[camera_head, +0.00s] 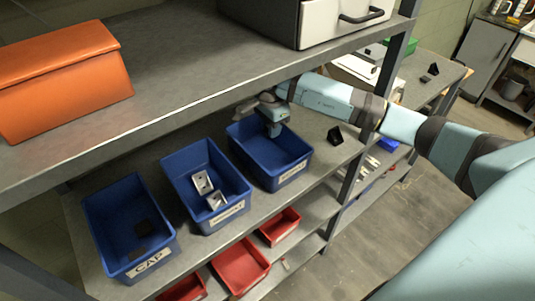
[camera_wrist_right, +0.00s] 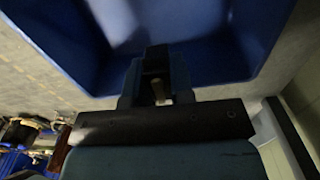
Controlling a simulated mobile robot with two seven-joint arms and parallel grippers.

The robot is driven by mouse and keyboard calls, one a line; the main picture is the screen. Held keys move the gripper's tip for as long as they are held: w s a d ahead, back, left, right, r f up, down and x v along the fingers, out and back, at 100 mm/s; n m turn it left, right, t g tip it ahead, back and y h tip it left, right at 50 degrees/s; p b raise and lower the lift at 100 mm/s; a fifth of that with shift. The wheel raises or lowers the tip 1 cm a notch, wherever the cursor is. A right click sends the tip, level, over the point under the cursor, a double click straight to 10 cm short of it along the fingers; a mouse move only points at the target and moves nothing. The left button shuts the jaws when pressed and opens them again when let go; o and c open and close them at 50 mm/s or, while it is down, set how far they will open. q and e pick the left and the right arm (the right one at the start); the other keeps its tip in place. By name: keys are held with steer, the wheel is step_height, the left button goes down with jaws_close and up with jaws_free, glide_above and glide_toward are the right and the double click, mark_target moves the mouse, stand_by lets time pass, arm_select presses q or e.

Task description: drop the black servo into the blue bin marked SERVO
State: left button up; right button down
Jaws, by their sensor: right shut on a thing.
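Three blue bins stand in a row on the shelf. My right gripper (camera_head: 273,126) points down into the mouth of the right-hand blue bin (camera_head: 296,172); its label is too small to read surely. In the right wrist view the gripper (camera_wrist_right: 157,75) is shut on a dark thing, taken as the black servo (camera_wrist_right: 156,55), held over the blue bin (camera_wrist_right: 215,55). The servo is mostly hidden by the fingers and cannot be made out in the head view. My left gripper is not in view.
The left bin (camera_head: 98,222) is marked CAP and holds dark pieces. The middle bin (camera_head: 177,182) holds metal brackets. A small black piece (camera_head: 335,135) sits on the shelf at right. Red bins (camera_head: 240,266) stand below. The upper shelf (camera_head: 190,72) overhangs the bins, with an orange box (camera_head: 62,85).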

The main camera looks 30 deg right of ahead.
steer(key=shift+f, duration=0.7)
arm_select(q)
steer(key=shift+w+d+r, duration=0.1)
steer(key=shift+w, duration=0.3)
arm_select(e)
steer(key=c, duration=0.9)
jaws_free()
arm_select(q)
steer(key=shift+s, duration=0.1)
